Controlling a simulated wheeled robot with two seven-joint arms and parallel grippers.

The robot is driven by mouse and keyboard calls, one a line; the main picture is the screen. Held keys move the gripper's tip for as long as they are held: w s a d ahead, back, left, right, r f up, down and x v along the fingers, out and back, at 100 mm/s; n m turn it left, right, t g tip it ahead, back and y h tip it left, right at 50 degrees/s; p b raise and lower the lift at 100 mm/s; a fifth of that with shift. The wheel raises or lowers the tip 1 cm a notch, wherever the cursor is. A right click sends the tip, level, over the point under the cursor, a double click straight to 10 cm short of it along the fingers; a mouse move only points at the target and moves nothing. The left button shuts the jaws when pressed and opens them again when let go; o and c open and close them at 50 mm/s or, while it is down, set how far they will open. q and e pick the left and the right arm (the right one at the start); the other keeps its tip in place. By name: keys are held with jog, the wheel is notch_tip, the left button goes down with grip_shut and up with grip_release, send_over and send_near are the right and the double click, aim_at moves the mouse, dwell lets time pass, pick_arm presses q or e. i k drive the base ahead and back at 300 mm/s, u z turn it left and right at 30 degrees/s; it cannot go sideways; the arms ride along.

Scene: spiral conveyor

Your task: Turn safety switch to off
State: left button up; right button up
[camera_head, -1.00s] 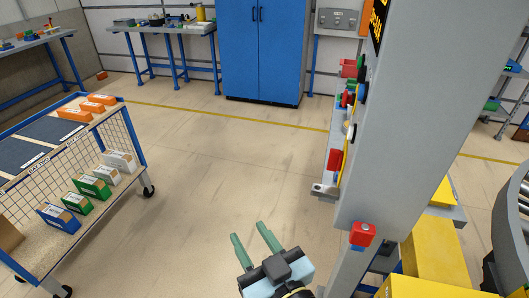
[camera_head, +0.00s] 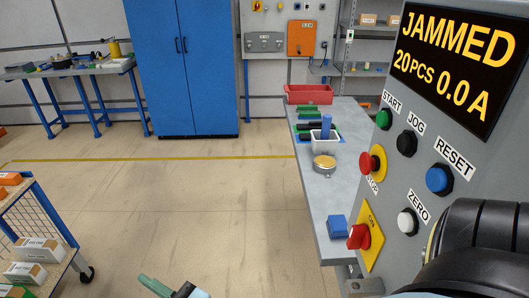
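The safety switch is a red knob (camera_head: 358,237) on a yellow plate (camera_head: 371,246) low on the left of the grey control panel (camera_head: 400,180). The plate reads ON. The panel display (camera_head: 455,60) reads JAMMED, 20 PCS, 0.0 A. My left gripper (camera_head: 160,288) shows only partly at the bottom edge, left of and apart from the switch. One green finger shows; its opening is cut off. A large black part of my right arm (camera_head: 480,245) covers the lower right, close to the panel. The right gripper is out of view.
Above the switch are a red stop button (camera_head: 372,163) and START (camera_head: 384,118), JOG (camera_head: 406,143), RESET (camera_head: 439,179) and ZERO (camera_head: 407,221) buttons. A grey bench (camera_head: 322,205) stands beside the panel. A cart (camera_head: 55,225) is at left. The middle floor is clear.

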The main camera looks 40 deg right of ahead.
aim_at(359, 236)
jog(key=i, duration=2.9)
jog(key=z, duration=5)
jog(key=i, duration=1)
